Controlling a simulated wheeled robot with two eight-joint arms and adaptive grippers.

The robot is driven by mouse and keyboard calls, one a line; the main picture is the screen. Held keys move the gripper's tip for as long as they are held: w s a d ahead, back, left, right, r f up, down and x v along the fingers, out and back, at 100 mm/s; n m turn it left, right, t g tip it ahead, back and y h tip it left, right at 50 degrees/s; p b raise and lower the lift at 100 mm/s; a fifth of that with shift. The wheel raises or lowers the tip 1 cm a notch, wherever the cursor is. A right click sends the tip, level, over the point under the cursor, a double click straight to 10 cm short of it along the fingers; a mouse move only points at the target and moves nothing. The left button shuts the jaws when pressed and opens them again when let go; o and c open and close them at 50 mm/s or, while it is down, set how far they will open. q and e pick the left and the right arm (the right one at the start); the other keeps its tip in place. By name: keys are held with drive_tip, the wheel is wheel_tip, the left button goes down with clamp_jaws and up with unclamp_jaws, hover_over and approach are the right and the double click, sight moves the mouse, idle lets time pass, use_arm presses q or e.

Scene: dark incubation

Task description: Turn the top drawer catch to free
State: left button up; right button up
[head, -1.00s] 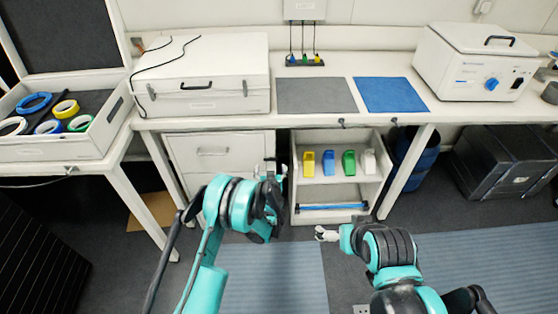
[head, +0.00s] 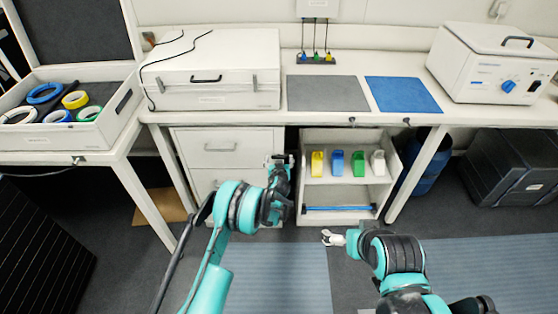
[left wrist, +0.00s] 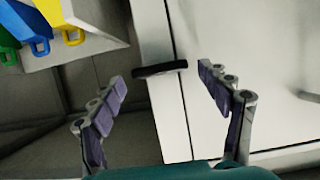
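The white drawer unit (head: 190,140) stands under the bench, its top drawer (head: 220,148) closed with a grey bar handle. A dark bar-shaped catch (left wrist: 160,69) shows in the left wrist view, lying across the narrow gap at the edge of a white front. My left gripper (left wrist: 162,78) is open, with one finger on each side of the catch and clear space between; contact is not visible. In the head view my left gripper (head: 279,160) is at the unit's right edge and hides the catch. My right gripper (head: 331,238) is low over the floor, away from the unit; its fingers are too small to judge.
An open shelf cart (head: 345,138) with yellow, blue, green and white scoops stands just right of the drawer unit. The bench top (head: 300,118) overhangs both. A side table with a tray (head: 98,135) of tape rolls is at the left.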

use_arm(q)
drive_tip(key=c, duration=0.8)
drive_tip(key=shift+a+n+h, duration=0.3)
drive_tip(key=shift+n+h, duration=0.5)
drive_tip(key=shift+n, duration=0.4)
drive_tip(key=shift+a+f+n+h, duration=0.15)
drive_tip(key=shift+n+h, duration=0.65)
drive_tip(key=shift+n, duration=0.3)
drive_tip(key=o, duration=1.2)
